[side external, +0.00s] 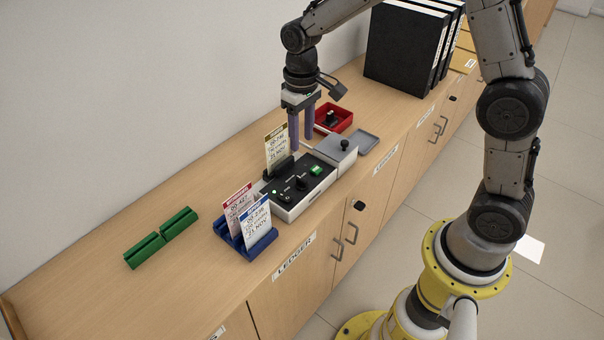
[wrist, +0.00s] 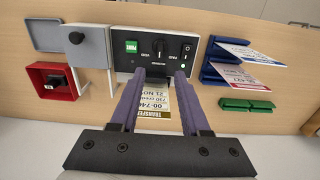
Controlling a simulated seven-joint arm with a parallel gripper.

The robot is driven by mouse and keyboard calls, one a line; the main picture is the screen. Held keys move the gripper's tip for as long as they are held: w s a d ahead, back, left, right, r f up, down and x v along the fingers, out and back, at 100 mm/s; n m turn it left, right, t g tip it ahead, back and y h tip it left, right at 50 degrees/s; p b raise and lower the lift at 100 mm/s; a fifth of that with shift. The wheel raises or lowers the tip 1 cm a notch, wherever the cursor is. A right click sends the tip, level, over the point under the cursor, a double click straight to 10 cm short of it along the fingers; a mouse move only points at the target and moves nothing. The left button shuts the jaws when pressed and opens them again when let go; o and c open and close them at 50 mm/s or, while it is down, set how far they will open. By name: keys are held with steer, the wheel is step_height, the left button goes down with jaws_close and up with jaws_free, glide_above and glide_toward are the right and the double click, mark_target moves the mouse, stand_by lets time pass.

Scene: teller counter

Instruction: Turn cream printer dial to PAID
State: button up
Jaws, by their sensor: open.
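The cream printer (side external: 312,201) has a black top panel with a green PRINT button, a rocker switch and a round black dial (side external: 301,184). In the wrist view the dial (wrist: 158,46) sits mid-panel between small labels; PAID appears on its right side, and the left label seems to read VOID. I cannot tell which way its pointer is set. My gripper (side external: 301,146) is open and empty above and behind the printer, apart from the dial. In the wrist view its purple fingers (wrist: 160,73) straddle the card's view.
A grey box with a black knob (side external: 344,147) and a red tray with a black-handled stamp (side external: 333,118) stand beside the printer. A blue rack (side external: 261,246) holds two cards. Black binders (side external: 403,45) stand behind.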

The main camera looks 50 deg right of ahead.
mark_target(302, 178)
step_height(302, 178, down, 13)
steer(key=shift+r, duration=0.15)
stand_by(0.4)
jaws_close()
